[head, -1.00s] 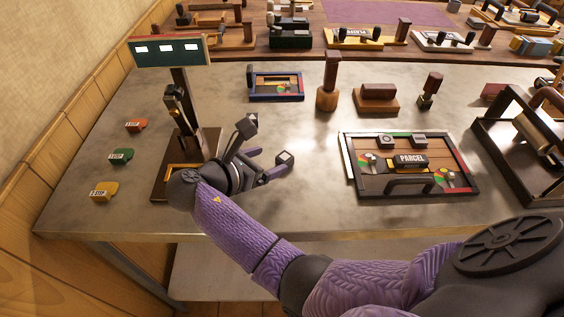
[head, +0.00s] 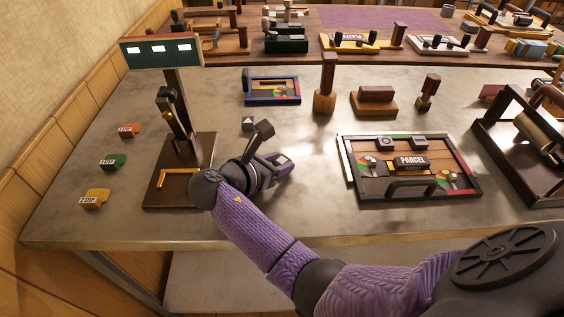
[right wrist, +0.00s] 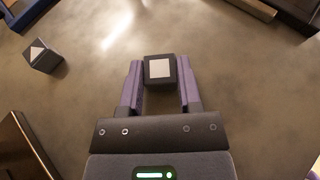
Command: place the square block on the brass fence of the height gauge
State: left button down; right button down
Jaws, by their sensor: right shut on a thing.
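The square block (right wrist: 160,68) is a small dark cube with a white square on top. My right gripper (right wrist: 160,80) is shut on it, one purple finger on each side. In the head view the block (head: 283,159) is at the gripper's tips, low over the bench; I cannot tell whether it still touches the top. The height gauge (head: 180,130) stands to the left, with a dark base and a post carrying a green display. Its brass fence (head: 178,177), an L-shaped strip, lies on the base, left of my gripper, with nothing seen on it. My left gripper is out of view.
A block with a white triangle (head: 249,124) stands behind my gripper. A parcel board (head: 411,190) lies to the right. A blue-framed tray (head: 272,90) and wooden stamps (head: 325,90) stand farther back.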

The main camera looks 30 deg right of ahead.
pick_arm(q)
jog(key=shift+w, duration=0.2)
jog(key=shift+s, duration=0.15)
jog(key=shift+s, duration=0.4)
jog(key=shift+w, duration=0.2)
